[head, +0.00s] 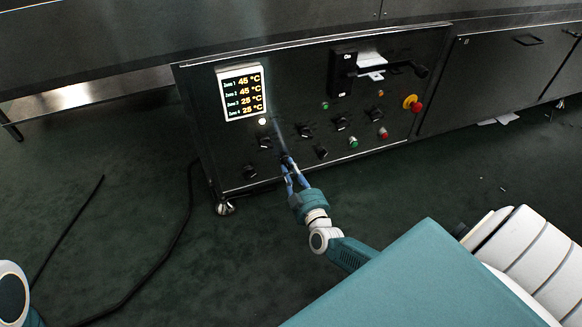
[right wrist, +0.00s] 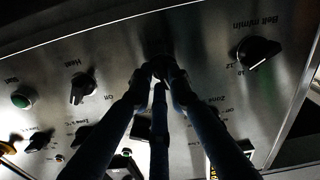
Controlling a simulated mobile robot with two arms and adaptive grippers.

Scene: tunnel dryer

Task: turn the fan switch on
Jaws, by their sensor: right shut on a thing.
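The dark control panel (head: 230,150) stands upright ahead with rows of black knobs. My right gripper (head: 286,160) reaches its lower row, between two other black knobs. In the right wrist view, upside down, the right gripper (right wrist: 160,70) is shut on a small dark knob, the fan switch by its place between the Heat knob (right wrist: 83,87) and the Belt m/min knob (right wrist: 258,52). The fingers cover most of the switch, and its label and pointer direction cannot be read. My left gripper is out of view.
The lit temperature display (head: 242,92) is above left of the gripper. A green button (head: 353,142), a red button (head: 383,132) and a red emergency stop (head: 413,104) are to the right. A black cable (head: 165,255) lies on the open floor at left.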

